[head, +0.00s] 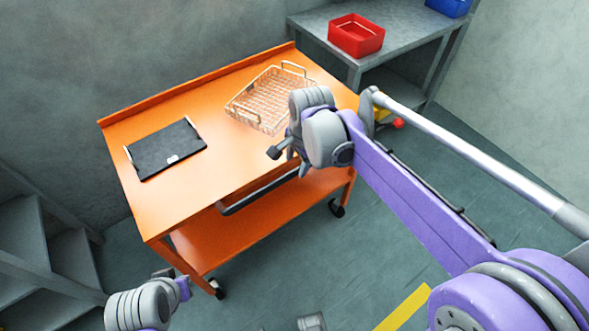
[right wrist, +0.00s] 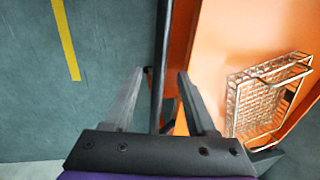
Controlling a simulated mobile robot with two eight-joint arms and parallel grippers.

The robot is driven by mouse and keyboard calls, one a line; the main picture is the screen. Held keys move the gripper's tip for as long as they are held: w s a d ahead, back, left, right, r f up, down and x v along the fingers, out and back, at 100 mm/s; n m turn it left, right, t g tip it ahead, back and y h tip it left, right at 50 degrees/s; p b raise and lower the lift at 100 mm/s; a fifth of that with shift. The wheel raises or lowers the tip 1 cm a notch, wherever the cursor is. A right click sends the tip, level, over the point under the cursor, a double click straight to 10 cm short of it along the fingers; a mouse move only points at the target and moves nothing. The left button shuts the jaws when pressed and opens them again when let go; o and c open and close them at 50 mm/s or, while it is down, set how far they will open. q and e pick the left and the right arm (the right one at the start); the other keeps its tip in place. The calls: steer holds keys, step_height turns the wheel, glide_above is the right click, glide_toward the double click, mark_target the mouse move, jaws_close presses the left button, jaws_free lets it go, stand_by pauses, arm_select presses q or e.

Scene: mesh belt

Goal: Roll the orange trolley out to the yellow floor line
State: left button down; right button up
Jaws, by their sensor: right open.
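The orange trolley (head: 210,190) stands against the back wall, with a lower shelf and dark casters. Its black handle bar (head: 262,190) runs along the front edge. My right gripper (head: 288,160) is over the bar's right end. In the right wrist view the open fingers (right wrist: 164,75) are on either side of the black bar (right wrist: 161,40), not closed on it. My left gripper (head: 172,278) is low at the front left, apart from the trolley; its jaws are too small to judge. The yellow floor line (head: 405,308) is at the bottom right and also shows in the right wrist view (right wrist: 66,40).
A black tablet-like panel (head: 166,150) and a wire basket (head: 262,98) lie on the trolley top. A grey table (head: 400,35) with a red bin (head: 356,36) stands behind right. Grey steps (head: 40,240) are at the left. The floor in front is mostly clear.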

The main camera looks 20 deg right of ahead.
mark_target(294, 172)
steer(key=shift+w+a+f, duration=0.1)
steer(key=shift+w+f, duration=0.1)
steer(key=shift+f, duration=0.8)
steer(key=shift+w+a+f, duration=0.1)
steer(key=shift+w+f, duration=0.05)
steer(key=shift+f, duration=0.85)
jaws_close()
